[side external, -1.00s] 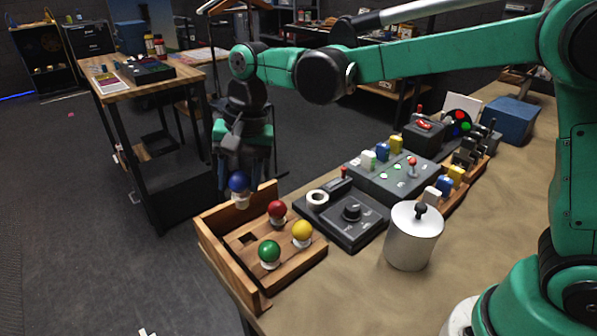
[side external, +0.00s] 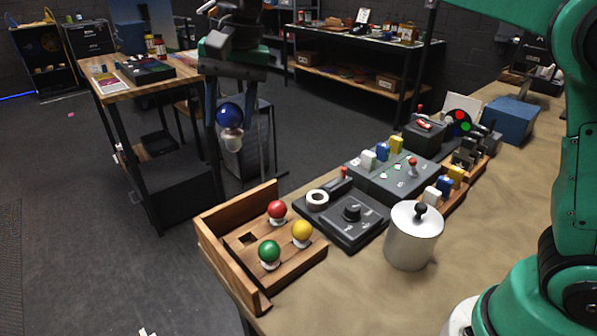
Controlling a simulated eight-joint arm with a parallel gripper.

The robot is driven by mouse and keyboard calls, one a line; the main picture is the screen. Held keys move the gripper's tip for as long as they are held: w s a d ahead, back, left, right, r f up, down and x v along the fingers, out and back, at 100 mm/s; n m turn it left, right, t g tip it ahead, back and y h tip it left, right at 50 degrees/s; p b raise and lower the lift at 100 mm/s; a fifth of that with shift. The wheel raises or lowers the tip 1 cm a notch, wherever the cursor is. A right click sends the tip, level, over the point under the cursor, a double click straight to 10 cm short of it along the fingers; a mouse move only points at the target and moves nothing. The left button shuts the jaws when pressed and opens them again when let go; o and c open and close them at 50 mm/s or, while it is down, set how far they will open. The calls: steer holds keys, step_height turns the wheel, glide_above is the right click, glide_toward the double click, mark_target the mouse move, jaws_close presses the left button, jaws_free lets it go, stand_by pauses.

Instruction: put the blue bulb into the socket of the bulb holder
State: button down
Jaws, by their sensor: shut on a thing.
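The blue bulb (side external: 229,115) hangs upright with its pale base down. My gripper (side external: 230,104) is shut on it and holds it in the air, well above the wooden tray in the picture. The wooden tray (side external: 211,245) holds a red bulb (side external: 277,209), a yellow bulb (side external: 302,230) and a green bulb (side external: 269,250). A white ring (side external: 317,197), which looks like a socket, sits on a dark box (side external: 359,231) with a knob, right of the tray. I see no bulb in it.
A metal canister (side external: 413,240) with a black knob stands right of the dark box. Behind are a grey button panel (side external: 394,183), a wooden block rack (side external: 462,193) and a blue box (side external: 509,121). The air around the held bulb looks clear.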

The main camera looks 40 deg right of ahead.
steer(key=shift+s+d+f+m+t+h, duration=0.15)
steer(key=shift+d+f+m, duration=0.85)
steer(key=shift+d+f, duration=1.6)
steer(key=shift+s+d+f+m+t+h, duration=0.15)
steer(key=shift+d+f+m, duration=0.85)
steer(key=shift+d+f, duration=1.65)
steer(key=shift+s+d+f+m+t+h, duration=0.15)
steer(key=shift+d+f+m, duration=0.85)
steer(key=shift+d+f, duration=1.6)
steer(key=shift+d+f, duration=0.1)
steer(key=shift+f, duration=1.3)
steer(key=shift+c, duration=0.6)
jaws_free()
steer(key=shift+r, duration=0.15)
step_height(320, 180, up, 7)
